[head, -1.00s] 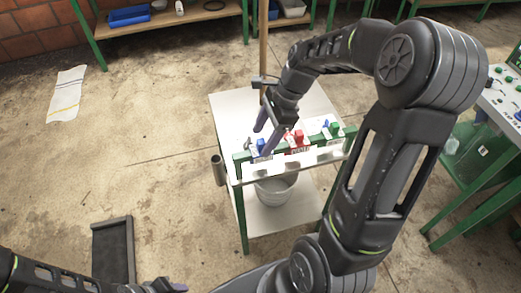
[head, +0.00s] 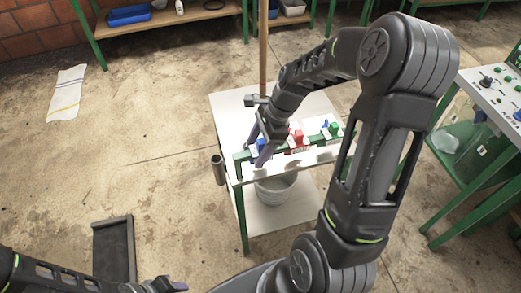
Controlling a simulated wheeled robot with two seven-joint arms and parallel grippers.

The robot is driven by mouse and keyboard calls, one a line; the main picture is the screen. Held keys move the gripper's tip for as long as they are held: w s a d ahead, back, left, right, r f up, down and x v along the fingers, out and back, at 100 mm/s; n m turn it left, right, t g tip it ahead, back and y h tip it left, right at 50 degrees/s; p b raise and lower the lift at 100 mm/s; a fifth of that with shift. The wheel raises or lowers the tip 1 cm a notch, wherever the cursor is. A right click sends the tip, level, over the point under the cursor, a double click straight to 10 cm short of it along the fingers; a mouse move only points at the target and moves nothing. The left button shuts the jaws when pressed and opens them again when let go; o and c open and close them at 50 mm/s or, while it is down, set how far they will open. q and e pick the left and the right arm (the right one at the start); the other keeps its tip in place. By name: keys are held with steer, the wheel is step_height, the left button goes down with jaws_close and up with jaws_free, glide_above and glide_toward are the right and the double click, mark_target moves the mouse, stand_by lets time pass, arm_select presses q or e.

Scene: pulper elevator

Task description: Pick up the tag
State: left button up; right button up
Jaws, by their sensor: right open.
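A green rack on the small white-topped cart (head: 232,108) carries blue (head: 261,144), red (head: 298,137) and green (head: 333,129) items, with pale tag-like pieces along its front. A small dark-lettered label (head: 300,150) sits below the red item. I cannot tell which piece is the tag. My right gripper (head: 258,158) is open and points down at the left end of the rack, beside the blue item. Its fingers partly hide that end, and contact is unclear. My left gripper (head: 168,286) is at the bottom edge, far from the cart, only partly shown.
A grey bucket (head: 275,188) stands on the cart's lower shelf. A wooden pole (head: 263,50) rises behind the cart. A control panel on a green stand (head: 492,95) is at the right. A dark tray (head: 114,250) and a striped cloth (head: 67,93) lie on open floor.

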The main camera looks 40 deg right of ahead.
steer(key=shift+c, duration=0.3)
jaws_close()
stand_by(0.4)
